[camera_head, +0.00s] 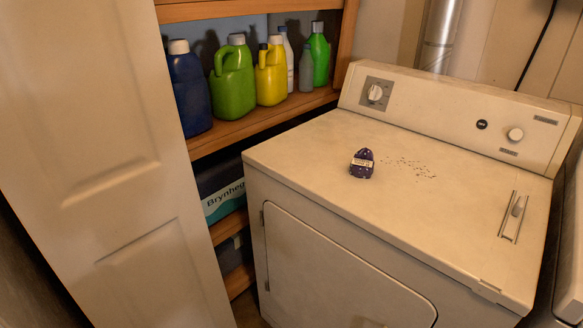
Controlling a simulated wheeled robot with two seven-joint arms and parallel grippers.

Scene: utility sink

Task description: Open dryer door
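The dryer (300,150) is a white, worn top-panel machine standing at the right, with a control panel and knobs along its back. Its door (335,275) is on the front face, rounded at the corners and looks shut. A hinge shows at the door's upper left edge. The bottom of the door is cut off by the picture's edge, and a small dark spot shows there near the middle. Neither of my grippers is in view.
A white panelled door (95,170) fills the left side. Wooden shelves (260,122) behind hold several bottles, including a green jug (232,84). A small purple object (362,163) lies on the dryer top. Another white appliance (571,250) stands close at the right edge.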

